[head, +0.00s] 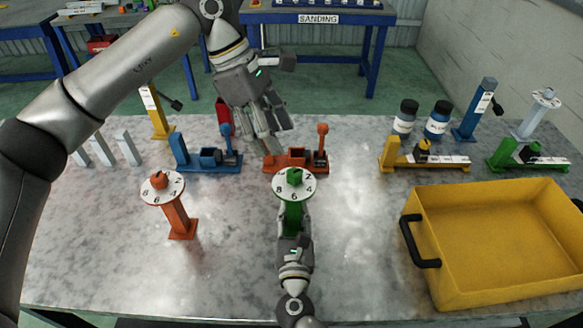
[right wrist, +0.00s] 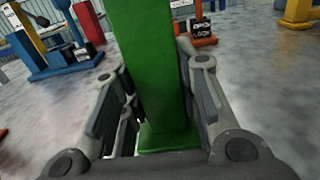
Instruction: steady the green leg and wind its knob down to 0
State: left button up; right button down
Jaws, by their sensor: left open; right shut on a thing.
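The green leg (head: 293,215) stands upright on the table in the middle, with a white number dial (head: 308,188) and a green knob (head: 294,176) on top. The 8, 6 and 4 can be read on the dial; the knob's exact setting is too small to tell. My right gripper (head: 294,228) is shut on the green post from the near side. In the right wrist view, its fingers (right wrist: 158,85) flank the green leg (right wrist: 150,45). My left gripper (head: 268,143) is open and empty, pointing down behind the green dial, over the orange clamp block.
An orange leg (head: 177,215) with its own dial stands at left. A blue clamp block (head: 190,160) and an orange one (head: 282,162) stand behind. A yellow crate (head: 430,285) fills the right front. Yellow and green clamp blocks and two jars stand at back right.

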aim_at(293, 172)
pick_arm(q)
jog(key=x, duration=1)
jog(key=shift+r, duration=0.1)
jog(key=c, duration=1)
